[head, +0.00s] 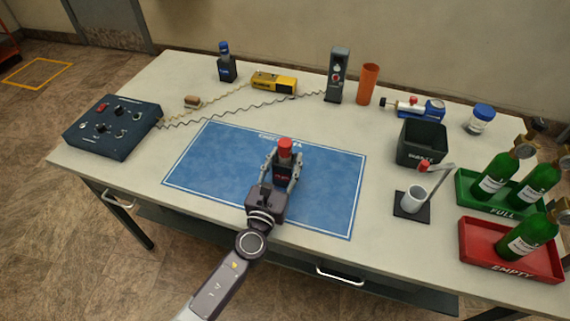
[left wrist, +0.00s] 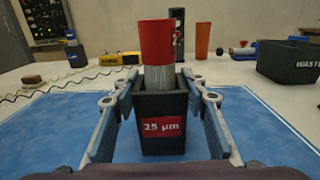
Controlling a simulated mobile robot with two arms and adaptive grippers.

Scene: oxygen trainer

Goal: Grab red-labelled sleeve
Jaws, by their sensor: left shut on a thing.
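The red-labelled sleeve (head: 283,174) is a black square holder over the blue mat (head: 215,162). In the left wrist view, the sleeve (left wrist: 163,105) bears a red label reading "25 µm". A grey cylinder with a red top (left wrist: 156,40) stands upright in it; the red top also shows in the head view (head: 285,147). My left gripper (head: 281,178) is shut on the sleeve, one finger on each side. I cannot tell whether the sleeve's bottom touches the mat. My right gripper is out of view.
To the right stand a black waste bin (head: 421,150), a white cup on a dark base (head: 413,199), a green tray (head: 478,203) and a red tray (head: 502,262) with green bottles. A dark blue control box (head: 115,126) sits at left. The mat around the sleeve is clear.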

